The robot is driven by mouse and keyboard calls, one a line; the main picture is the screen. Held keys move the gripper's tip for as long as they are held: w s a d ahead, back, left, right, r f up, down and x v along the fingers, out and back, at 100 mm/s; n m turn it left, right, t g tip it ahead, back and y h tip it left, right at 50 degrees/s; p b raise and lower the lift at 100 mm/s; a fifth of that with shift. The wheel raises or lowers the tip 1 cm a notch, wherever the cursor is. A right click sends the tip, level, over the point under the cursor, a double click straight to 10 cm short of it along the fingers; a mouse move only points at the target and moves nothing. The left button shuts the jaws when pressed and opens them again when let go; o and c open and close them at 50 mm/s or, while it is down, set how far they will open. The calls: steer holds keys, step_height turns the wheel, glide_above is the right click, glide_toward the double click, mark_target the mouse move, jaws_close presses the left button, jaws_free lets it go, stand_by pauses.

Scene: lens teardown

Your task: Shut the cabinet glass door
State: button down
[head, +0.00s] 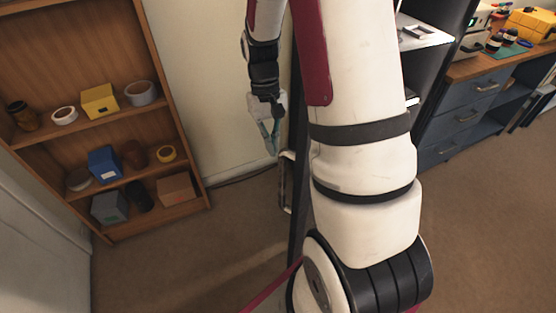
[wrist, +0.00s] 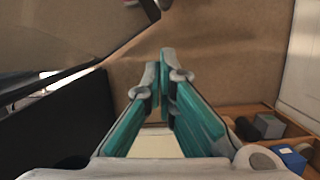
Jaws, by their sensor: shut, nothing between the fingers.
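The dark cabinet (head: 428,75) stands behind my arm in the head view, mostly hidden by it. Its door (head: 297,220) appears as a narrow dark upright frame seen nearly edge-on, standing out from the cabinet, with a pale handle (head: 286,182) on its left side. The glass itself is hard to make out. My gripper (head: 271,148) points down just left of the door frame; I cannot tell whether it touches. In the wrist view my gripper's teal fingers (wrist: 161,60) are together and empty. A dark bar (wrist: 128,47), likely the door frame, runs left of the fingertips.
A wooden shelf unit (head: 88,139) with jars, boxes and tape rolls stands at the left. A blue drawer bench (head: 465,115) with tools stands at the right. A dark panel (wrist: 55,130) fills the wrist view's lower left. Carpet (head: 190,265) in front is clear.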

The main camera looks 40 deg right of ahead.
steer(key=s, duration=0.1)
steer(key=s+a+f, duration=0.1)
steer(key=s, duration=0.1)
steer(key=s+f, duration=0.1)
steer(key=shift+s+a+p, duration=0.15)
steer(key=shift+a+p, duration=0.15)
